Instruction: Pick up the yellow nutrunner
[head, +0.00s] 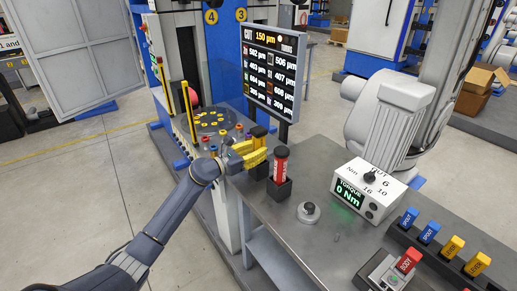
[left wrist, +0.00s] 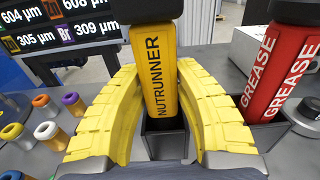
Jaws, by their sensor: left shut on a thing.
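The yellow nutrunner (left wrist: 162,85) stands upright in the left wrist view, with a black top and its name down the side. Its lower end is in a dark square holder (left wrist: 166,140). My left gripper (left wrist: 158,72) has yellow ridged fingers on both sides of the nutrunner and is shut on it. In the head view the left gripper (head: 250,154) reaches in from the left at the bench's left end. There the nutrunner (head: 259,142) shows only in part behind the fingers. My right gripper is not in view.
A red grease bottle (head: 280,168) stands in its holder just right of the nutrunner. A round knob (head: 308,211) and a torque box (head: 367,189) are farther right on the grey bench. A display board (head: 273,72) stands behind. Coloured sockets (left wrist: 46,130) are at the left.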

